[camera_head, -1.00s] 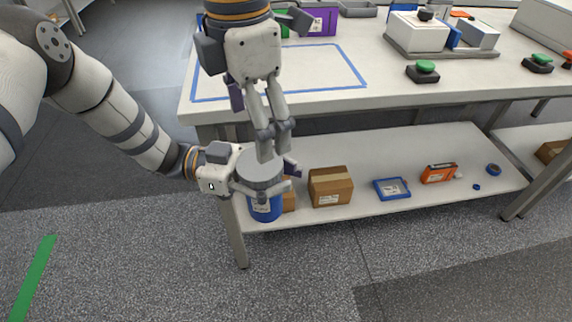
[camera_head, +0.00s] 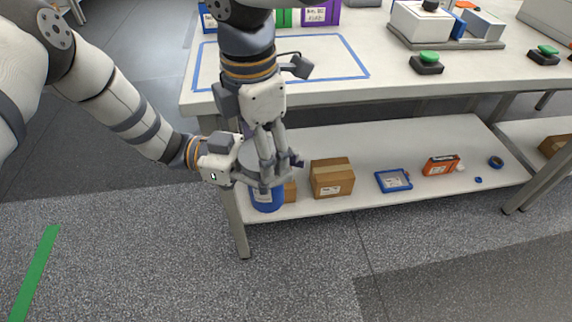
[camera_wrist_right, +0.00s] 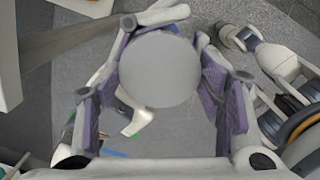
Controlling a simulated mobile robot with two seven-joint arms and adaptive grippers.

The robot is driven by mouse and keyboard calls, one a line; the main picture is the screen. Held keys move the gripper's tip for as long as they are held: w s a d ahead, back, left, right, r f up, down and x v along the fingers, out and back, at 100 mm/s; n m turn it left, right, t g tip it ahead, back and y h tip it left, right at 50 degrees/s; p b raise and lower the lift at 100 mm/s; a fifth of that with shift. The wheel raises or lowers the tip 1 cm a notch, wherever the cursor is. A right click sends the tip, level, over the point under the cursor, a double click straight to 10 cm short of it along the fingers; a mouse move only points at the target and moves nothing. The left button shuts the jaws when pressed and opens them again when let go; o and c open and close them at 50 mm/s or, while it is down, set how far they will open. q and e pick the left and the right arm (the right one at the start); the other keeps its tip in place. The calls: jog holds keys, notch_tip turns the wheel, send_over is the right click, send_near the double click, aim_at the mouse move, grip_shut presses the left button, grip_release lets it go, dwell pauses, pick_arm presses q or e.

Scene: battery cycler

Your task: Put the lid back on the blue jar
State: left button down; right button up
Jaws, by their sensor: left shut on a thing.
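The blue jar (camera_head: 266,200) is upright in the head view, in front of the lower shelf's left end. My left gripper (camera_head: 262,180) is shut on it near its top. The round grey lid (camera_wrist_right: 160,68) fills the middle of the right wrist view. It also shows in the head view (camera_head: 248,154), at the jar's top, partly behind my right fingers. Whether it is seated is hidden. My right gripper (camera_wrist_right: 165,62) points down from above, its purple-padded fingers wide apart on either side of the lid. Whether the pads touch its rim is unclear.
The table (camera_head: 340,95) above has a blue-outlined area, boxes and devices. The lower shelf (camera_head: 390,150) holds a cardboard box (camera_head: 331,178), a blue tray (camera_head: 393,180) and an orange box (camera_head: 441,165). The floor in front is clear.

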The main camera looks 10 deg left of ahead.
jog(key=shift+c, duration=1.4)
jog(key=o, duration=1.3)
jog(key=shift+s+r, duration=0.15)
jog(key=shift+r, duration=2.15)
jog(key=shift+c, duration=0.2)
notch_tip(320, 180, up, 4)
jog(key=shift+s+f, duration=0.1)
jog(key=shift+f, duration=0.15)
